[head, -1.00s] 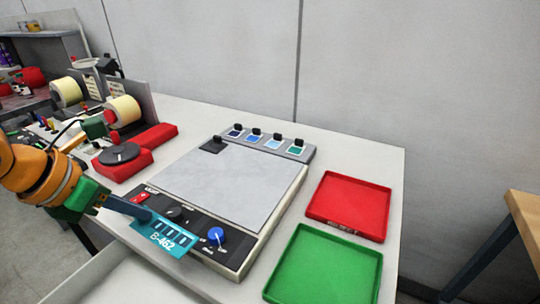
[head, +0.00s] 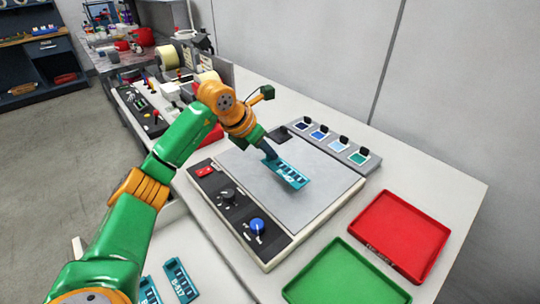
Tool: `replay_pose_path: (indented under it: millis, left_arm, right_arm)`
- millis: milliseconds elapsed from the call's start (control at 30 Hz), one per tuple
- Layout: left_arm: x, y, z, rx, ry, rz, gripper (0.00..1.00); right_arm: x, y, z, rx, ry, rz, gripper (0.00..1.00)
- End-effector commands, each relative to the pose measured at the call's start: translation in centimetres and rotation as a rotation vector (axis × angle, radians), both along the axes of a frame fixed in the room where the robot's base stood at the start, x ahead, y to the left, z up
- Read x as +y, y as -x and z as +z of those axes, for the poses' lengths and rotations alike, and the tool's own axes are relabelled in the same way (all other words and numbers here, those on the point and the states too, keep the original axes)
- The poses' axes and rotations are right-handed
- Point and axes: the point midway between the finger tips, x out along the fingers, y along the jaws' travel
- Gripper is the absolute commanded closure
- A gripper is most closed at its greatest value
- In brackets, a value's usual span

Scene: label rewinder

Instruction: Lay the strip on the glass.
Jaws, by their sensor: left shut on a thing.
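The teal strip (head: 288,174) with dark windows is held by my left gripper (head: 268,151), which is shut on its upper left end. The strip is over the middle of the pale glass (head: 260,190) of the light box. I cannot tell whether it touches the glass or hangs just above it. The glass is otherwise bare. My left arm reaches in from the lower left. My right gripper is not in view.
A control panel with a blue knob (head: 257,225) and a red switch (head: 205,170) lines the glass's near left side. A red tray (head: 398,262) and green tray (head: 345,298) lie to the right. More teal strips (head: 180,281) lie at bottom left. Colour swatches (head: 339,144) stand behind.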

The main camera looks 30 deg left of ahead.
Motion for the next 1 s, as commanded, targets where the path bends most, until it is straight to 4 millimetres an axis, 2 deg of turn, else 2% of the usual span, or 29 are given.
replay_pose_path:
  millis: [133, 300, 667, 700, 800, 1000]
  left_arm:
    - [0.3, -1.1, -1.3, 0.004, 0.002, 0.001, 1.0]
    - [0.3, -1.1, -4.1, 0.002, -0.001, 0.0, 1.0]
    - [0.3, -1.2, -5.0, -0.001, -0.001, 0.0, 1.0]
    - [0.3, -1.2, -4.8, -0.001, -0.001, 0.0, 0.77]
    - [0.3, -1.2, -4.8, -0.001, -0.001, 0.0, 0.55]
    - [0.3, -1.1, -4.8, -0.001, -0.001, 0.0, 0.55]
  right_arm:
    - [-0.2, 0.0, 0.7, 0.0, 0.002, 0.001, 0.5]
    - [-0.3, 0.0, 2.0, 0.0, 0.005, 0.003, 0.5]
    - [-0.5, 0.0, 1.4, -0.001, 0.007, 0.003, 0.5]
    - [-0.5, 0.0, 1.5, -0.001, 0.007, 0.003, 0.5]
    - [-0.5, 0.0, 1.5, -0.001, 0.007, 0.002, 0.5]
    - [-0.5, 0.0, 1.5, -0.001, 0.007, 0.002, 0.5]
